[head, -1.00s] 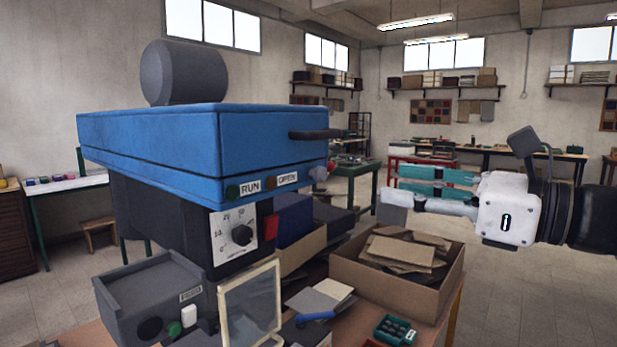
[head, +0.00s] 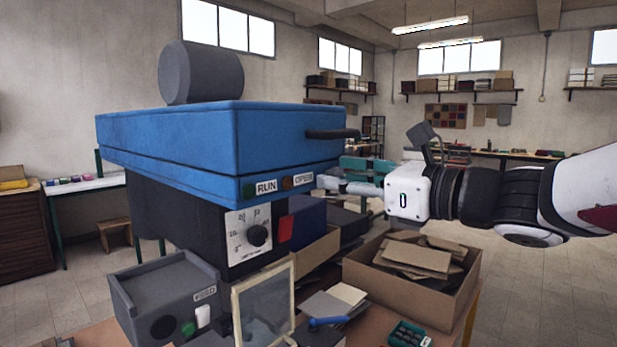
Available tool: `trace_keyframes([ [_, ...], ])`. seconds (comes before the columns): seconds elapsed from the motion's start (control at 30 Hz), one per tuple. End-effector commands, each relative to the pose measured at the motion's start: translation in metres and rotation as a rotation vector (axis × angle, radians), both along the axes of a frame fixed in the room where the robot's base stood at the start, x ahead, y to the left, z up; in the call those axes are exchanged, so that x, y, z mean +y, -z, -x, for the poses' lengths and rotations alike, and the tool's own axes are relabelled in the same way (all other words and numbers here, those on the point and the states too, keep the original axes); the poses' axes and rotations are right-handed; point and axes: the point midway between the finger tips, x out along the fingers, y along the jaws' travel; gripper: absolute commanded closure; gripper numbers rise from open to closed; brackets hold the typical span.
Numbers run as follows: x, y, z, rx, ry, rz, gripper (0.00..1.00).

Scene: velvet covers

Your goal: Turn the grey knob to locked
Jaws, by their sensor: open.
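The blue machine head (head: 180,140) stands on a dark body with a white dial plate (head: 238,243). A dark round knob (head: 257,235) sits on that dial. I cannot tell whether the fingers touch or surround the knob.
A red switch (head: 285,229) is below. A cardboard box of scraps (head: 400,292) and a framed clear guard (head: 263,305) stand on the bench. Free room lies to the right.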

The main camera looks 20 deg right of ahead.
Motion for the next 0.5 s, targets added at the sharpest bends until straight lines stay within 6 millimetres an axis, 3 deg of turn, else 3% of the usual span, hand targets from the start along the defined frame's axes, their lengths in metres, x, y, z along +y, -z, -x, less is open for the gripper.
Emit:
trace_keyframes([
  [0.13,-0.0001,0.0000,0.0001,0.000,0.000,0.000,0.59],
  [0.3,-0.0002,0.0000,0.0003,0.000,0.000,0.000,0.97],
  [0.33,-0.0002,0.0000,0.0003,0.000,0.000,0.000,1.00],
  [0.5,-0.0002,0.0001,0.0002,-0.001,0.000,0.002,1.00],
])
